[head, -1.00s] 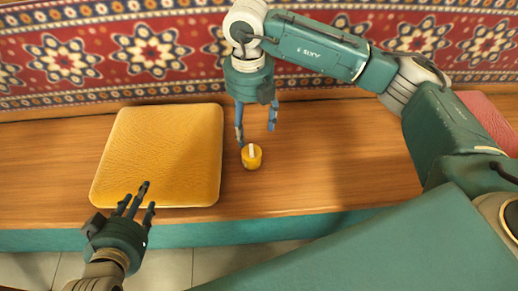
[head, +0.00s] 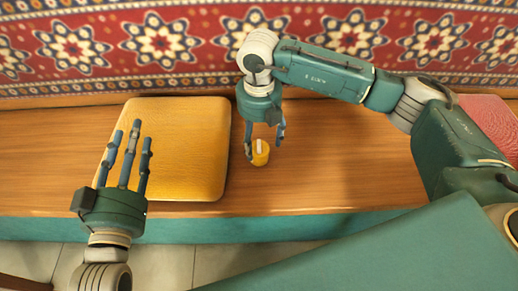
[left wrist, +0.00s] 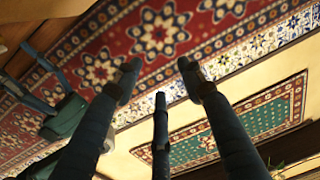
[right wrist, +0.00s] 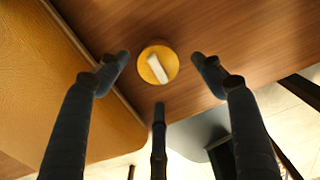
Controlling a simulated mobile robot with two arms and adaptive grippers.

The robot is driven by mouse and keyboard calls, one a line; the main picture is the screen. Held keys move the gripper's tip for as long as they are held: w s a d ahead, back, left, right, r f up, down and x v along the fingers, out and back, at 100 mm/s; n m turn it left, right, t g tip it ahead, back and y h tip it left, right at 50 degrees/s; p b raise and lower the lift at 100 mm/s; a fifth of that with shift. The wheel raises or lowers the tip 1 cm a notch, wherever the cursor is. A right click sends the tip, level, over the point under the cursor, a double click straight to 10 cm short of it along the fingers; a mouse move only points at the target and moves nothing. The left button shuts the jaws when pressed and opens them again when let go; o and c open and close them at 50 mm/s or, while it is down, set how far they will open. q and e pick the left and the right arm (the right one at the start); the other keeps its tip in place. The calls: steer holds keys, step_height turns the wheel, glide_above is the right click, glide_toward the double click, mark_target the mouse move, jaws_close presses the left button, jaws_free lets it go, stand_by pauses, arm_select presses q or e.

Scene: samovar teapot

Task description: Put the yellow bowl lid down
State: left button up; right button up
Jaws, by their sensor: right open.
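The yellow bowl lid (head: 260,154) is a small round yellow disc with a white bar handle on top. It rests on the wooden bench just right of the mustard cushion. My right gripper (head: 265,145) is open and close to it, its fingers spread beside the lid without visible grip. In the right wrist view the lid (right wrist: 158,65) lies between and beyond the open fingertips (right wrist: 159,75). My left gripper (head: 131,135) is open and empty, its fingers in front of the cushion's left part in the head view.
The mustard cushion (head: 180,150) lies on the wooden bench (head: 345,165). A patterned red textile (head: 160,45) runs behind. A red cushion (head: 488,122) sits at the far right. Bare wood is free right of the lid.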

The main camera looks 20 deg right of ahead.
mark_target(259, 148)
step_height(259, 148, down, 2)
steer(key=shift+f, duration=0.2)
arm_select(q)
steer(key=r+t, duration=0.1)
steer(key=r, duration=0.1)
steer(key=r+t, duration=0.1)
steer(key=r, duration=0.1)
steer(key=shift+s+d+h, duration=0.15)
steer(key=shift+d+h, duration=0.05)
steer(key=shift+h, duration=0.1)
arm_select(e)
steer(key=c, duration=1.1)
steer(key=shift+c, duration=0.3)
